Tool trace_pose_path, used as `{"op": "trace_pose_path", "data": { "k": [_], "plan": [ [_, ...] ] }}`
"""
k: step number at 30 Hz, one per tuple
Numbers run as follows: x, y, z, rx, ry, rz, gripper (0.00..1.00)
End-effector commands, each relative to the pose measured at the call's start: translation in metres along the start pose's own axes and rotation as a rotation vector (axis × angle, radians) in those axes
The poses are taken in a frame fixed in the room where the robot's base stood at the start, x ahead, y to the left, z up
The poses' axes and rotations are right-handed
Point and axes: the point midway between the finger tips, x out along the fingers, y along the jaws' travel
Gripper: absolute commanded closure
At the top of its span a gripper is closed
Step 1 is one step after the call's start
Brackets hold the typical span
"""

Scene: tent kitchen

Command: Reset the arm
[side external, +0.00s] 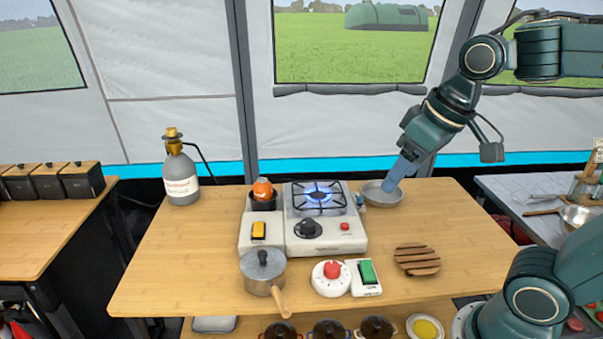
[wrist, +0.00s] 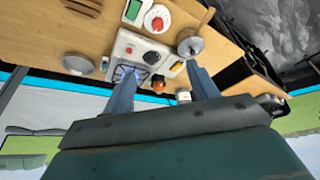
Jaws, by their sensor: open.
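My gripper (side external: 388,187) hangs from the raised arm at the right of the side view, pointing down and left. Its blue fingertips overlap the small metal pan (side external: 382,197) at the back right of the table in that view; I cannot tell whether they touch it. In the wrist view my gripper (wrist: 162,85) shows two fingers spread wide apart with nothing held between them. The pan (wrist: 77,65) lies left of the left finger there. The stove (side external: 318,220) has a lit blue flame on its burner.
A lidded saucepan (side external: 262,272) stands at the table's front, near a red-knobbed dial (side external: 331,278), a green switch (side external: 367,276) and a slatted wooden trivet (side external: 417,259). A gas bottle (side external: 181,175) with a hose stands at the back left. The table's right side is clear.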

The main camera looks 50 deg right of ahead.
Motion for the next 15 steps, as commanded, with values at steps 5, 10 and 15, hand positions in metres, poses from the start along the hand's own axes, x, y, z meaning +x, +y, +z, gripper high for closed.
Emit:
{"op": "trace_pose_path", "data": {
  "k": [5, 10, 15],
  "plan": [
    [-0.005, -0.002, 0.033, -0.024, 0.05, -0.003, 0.41],
    [-0.005, -0.003, 0.052, -0.037, 0.08, -0.004, 0.41],
    [-0.004, -0.003, 0.059, -0.043, 0.09, -0.005, 0.41]
  ]
}}
